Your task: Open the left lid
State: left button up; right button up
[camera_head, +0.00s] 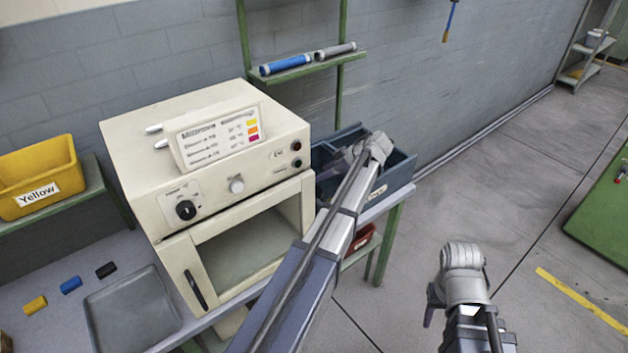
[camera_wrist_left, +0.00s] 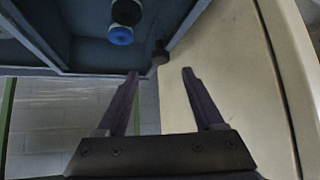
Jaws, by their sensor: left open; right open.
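A cream machine (camera_head: 204,122) with a printed sign, knobs and a front door with a dark handle (camera_head: 195,290) stands at left centre; I cannot tell which part is the left lid. My left gripper (camera_head: 335,165) is at the machine's right side, over the blue bin, mostly hidden by its wrist. In the left wrist view its fingers (camera_wrist_left: 160,78) are open and empty, with a cream surface (camera_wrist_left: 225,60) at right. A small dark knob (camera_wrist_left: 160,54) shows beyond and between the fingertips, apart from them. My right gripper (camera_head: 432,305) is low at right, over the floor, partly hidden.
A blue bin (camera_head: 395,176) stands right of the machine; black and blue cylinders (camera_wrist_left: 122,22) show by it. A grey tray (camera_head: 130,308) and small yellow, blue and black pieces lie at left. A yellow bin (camera_head: 35,178) is on the left shelf.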

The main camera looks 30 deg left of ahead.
pick_arm(q)
jog(key=b+x, duration=0.3)
jog(key=x, duration=0.2)
jog(key=shift+f, duration=0.25)
jog(key=shift+a+f+b, duration=0.15)
jog(key=shift+a+b, duration=0.2)
jog(key=shift+a, duration=0.05)
grip_shut()
dwell(0.8)
